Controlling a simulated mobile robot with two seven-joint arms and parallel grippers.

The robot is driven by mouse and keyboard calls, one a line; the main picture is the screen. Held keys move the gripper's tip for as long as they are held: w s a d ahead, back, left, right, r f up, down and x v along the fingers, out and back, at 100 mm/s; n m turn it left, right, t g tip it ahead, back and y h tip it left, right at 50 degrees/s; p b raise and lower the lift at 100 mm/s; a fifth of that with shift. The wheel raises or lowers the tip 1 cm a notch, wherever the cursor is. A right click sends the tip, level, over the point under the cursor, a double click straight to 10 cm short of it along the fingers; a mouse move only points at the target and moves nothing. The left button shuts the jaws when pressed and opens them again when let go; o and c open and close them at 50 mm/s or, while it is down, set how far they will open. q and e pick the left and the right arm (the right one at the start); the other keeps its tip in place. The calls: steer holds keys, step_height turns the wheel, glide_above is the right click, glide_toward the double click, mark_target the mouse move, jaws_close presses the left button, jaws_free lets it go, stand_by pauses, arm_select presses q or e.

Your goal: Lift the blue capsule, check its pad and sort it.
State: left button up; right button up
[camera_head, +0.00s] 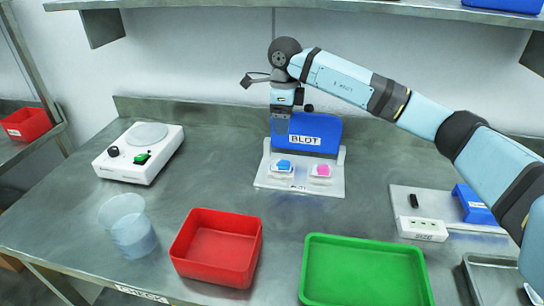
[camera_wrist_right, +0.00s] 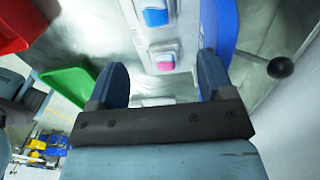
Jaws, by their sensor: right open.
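The blue capsule (camera_head: 283,165) sits in a white holder on the left of the pale plate (camera_head: 300,187) of the BLOT stand. It also shows at the top of the right wrist view (camera_wrist_right: 155,17). A pink capsule (camera_head: 323,170) sits in the holder to its right; in the right wrist view the pink capsule (camera_wrist_right: 166,65) appears between the fingers. My right gripper (camera_head: 281,128) points down, open and empty, above the blue capsule and in front of the blue BLOT panel (camera_head: 318,132). The capsules' undersides are hidden. My left gripper is not in view.
A red bin (camera_head: 246,262) and a green tray (camera_head: 402,288) stand at the front. A white device (camera_head: 160,165) with a green switch and a clear beaker (camera_head: 134,240) are at left. A second blue stand (camera_head: 473,205) is at right. A black-knobbed lever (camera_wrist_right: 280,67) is near the panel.

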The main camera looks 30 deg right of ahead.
steer(key=f, duration=0.1)
glide_above(282, 163)
steer(key=f, duration=0.6)
steer(key=shift+w+d, duration=0.1)
steer(key=shift+d, duration=0.15)
steer(key=shift+a+f+b, duration=0.2)
steer(key=shift+f+b, duration=0.2)
steer(key=shift+f, duration=2.8)
steer(key=c, duration=1)
